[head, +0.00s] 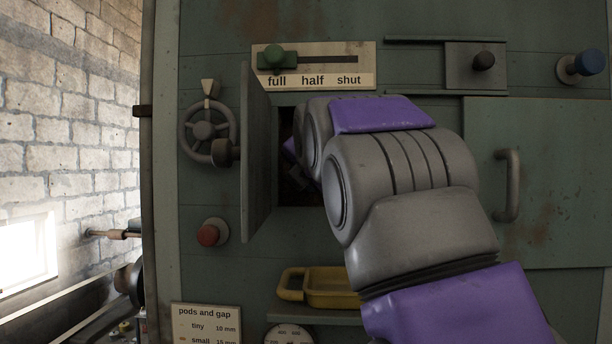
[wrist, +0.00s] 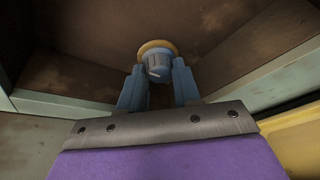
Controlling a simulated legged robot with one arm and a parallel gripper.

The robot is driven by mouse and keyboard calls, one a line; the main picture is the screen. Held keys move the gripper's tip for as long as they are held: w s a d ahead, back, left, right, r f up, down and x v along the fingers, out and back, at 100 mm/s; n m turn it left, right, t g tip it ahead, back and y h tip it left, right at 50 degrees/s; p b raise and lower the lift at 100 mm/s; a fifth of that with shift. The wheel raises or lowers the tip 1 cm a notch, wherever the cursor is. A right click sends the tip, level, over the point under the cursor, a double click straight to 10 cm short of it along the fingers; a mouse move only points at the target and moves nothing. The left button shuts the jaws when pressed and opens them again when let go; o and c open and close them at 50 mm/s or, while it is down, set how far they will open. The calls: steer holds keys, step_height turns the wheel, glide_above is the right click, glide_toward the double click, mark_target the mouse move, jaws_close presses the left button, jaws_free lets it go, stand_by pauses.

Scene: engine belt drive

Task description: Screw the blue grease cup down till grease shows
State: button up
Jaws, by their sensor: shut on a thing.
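The blue grease cup (wrist: 158,66) shows in the wrist view as a ribbed round cap with a pale line on its face. A tan ring (wrist: 157,46) shows around its far side; I cannot tell whether that ring is grease or a part of the fitting. My gripper (wrist: 158,75) has its two blue fingers on either side of the cup and is shut on it. In the head view my arm reaches into a dark opening (head: 290,185) in the green cabinet, and its links hide the cup and fingers.
An open door (head: 256,150) stands out at the opening's left. A handwheel (head: 203,128) and a red knob (head: 208,235) lie left of it. A yellow tray (head: 330,287) sits below. A slider (head: 275,58) marked full, half, shut is above, with its green knob at full.

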steer(key=shift+f+m+b, duration=0.2)
steer(key=shift+m+b, duration=0.1)
steer(key=m+t+b, duration=0.2)
steer(key=m, duration=0.5)
steer(key=m+t+b, duration=0.2)
steer(key=m+b, duration=0.1)
steer(key=m, duration=0.4)
steer(key=f+m+t+b, duration=0.1)
steer(key=m+t+b, duration=0.1)
steer(key=m, duration=0.5)
steer(key=shift+w+t+b, duration=0.1)
steer(key=shift+t+b, duration=0.3)
steer(key=shift+b, duration=0.05)
